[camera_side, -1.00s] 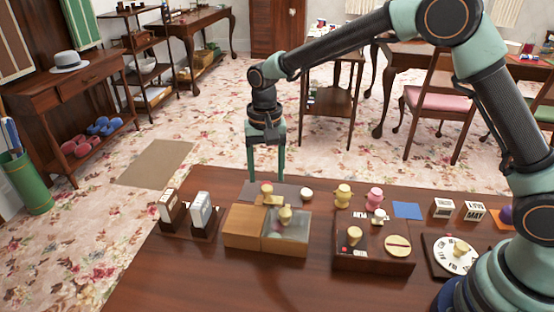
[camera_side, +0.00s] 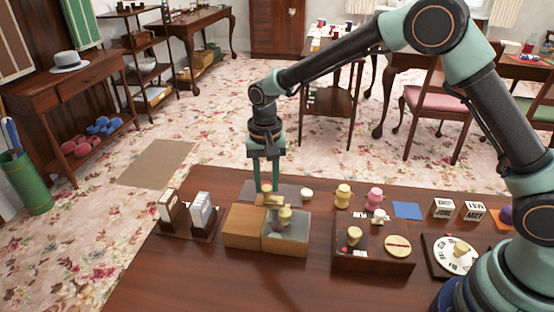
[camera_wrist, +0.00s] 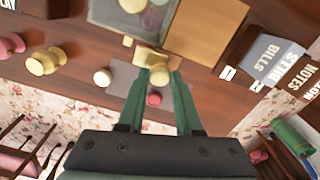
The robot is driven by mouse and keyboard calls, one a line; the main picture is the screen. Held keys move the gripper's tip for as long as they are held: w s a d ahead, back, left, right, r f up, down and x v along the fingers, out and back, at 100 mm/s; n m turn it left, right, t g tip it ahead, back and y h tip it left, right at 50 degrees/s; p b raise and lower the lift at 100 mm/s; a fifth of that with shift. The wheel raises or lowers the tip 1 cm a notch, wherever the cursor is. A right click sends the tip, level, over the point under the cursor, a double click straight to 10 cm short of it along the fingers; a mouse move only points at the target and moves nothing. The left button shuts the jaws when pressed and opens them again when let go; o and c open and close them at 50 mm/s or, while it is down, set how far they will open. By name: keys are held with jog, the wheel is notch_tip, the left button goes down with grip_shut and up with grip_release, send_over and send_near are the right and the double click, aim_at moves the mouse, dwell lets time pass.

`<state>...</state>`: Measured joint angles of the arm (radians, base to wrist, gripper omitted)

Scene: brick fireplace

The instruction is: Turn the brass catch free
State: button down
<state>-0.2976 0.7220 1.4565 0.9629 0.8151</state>
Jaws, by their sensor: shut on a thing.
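The box (camera_side: 246,230) on the table has a wooden left part and a glass-topped right part (camera_side: 287,240) with figures showing in it. The brass catch (camera_side: 273,200) sits at its far edge; in the wrist view it is a yellowish piece (camera_wrist: 150,57) at the fingertips. My gripper (camera_side: 267,190) points down behind the box, and it also shows in the wrist view (camera_wrist: 157,62). Its two green fingers are shut on the catch. A pale round knob (camera_wrist: 159,76) shows between the fingers; how it joins the catch is unclear.
A white knob (camera_side: 306,193), yellow figure (camera_side: 343,195) and pink figure (camera_side: 374,199) stand close on the right. A dark box with a yellow disc (camera_side: 398,246) is nearer. Card holders (camera_side: 201,213) stand left. The front of the table (camera_side: 220,285) is clear.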

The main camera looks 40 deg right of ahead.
jog(key=shift+n, duration=0.3)
jog(key=n, duration=0.4)
jog(key=shift+r, duration=0.1)
jog(key=n, duration=0.9)
jog(key=shift+n, duration=2.1)
jog(key=c, duration=0.6)
grip_release()
